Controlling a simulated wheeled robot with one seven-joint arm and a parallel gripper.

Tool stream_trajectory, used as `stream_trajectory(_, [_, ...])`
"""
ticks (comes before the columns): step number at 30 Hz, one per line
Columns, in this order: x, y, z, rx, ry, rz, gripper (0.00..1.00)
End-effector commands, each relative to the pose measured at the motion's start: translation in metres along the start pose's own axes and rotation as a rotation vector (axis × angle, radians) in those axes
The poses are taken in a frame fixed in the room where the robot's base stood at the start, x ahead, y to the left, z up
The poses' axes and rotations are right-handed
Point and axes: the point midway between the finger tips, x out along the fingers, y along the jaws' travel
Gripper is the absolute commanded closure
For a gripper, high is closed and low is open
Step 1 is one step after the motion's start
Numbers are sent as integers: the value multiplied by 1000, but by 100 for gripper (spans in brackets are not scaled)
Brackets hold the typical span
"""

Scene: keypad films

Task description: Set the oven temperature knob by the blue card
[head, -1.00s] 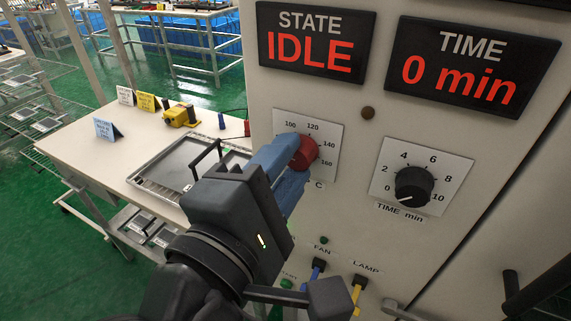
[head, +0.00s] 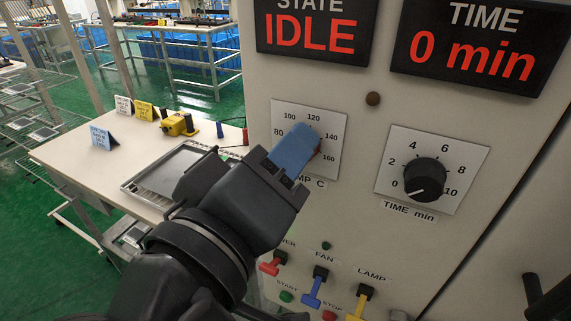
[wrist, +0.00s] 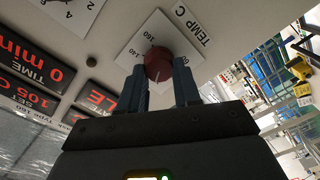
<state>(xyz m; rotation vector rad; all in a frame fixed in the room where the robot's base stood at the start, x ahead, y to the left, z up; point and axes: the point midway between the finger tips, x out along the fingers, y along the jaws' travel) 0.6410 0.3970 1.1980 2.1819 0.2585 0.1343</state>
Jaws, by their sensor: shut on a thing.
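The red temperature knob (wrist: 158,62) sits on a white dial plate marked TEMP C on the oven front. My gripper (wrist: 161,76) has its blue fingers on either side of the knob and is shut on it. In the head view my gripper (head: 292,150) hides nearly all of the knob, and only a red sliver shows beside the fingers. The plate (head: 330,118) shows marks from 80 to 160. I cannot tell which mark the knob points at. The blue card (head: 103,137) stands folded on the table at left; its writing is too small to read.
A black time knob (head: 425,178) is to the right, under displays reading IDLE (head: 310,36) and 0 min. Red, blue (head: 312,290) and yellow levers sit below. The table also holds white and yellow cards (head: 145,111), a yellow device (head: 178,124) and a metal tray (head: 165,170).

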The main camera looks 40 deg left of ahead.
Motion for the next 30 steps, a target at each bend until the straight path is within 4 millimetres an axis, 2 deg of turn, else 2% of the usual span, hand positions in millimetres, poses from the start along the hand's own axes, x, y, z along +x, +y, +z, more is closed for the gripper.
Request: stream_trajectory(30, [0, -2, 6, 966, -7, -1, 98])
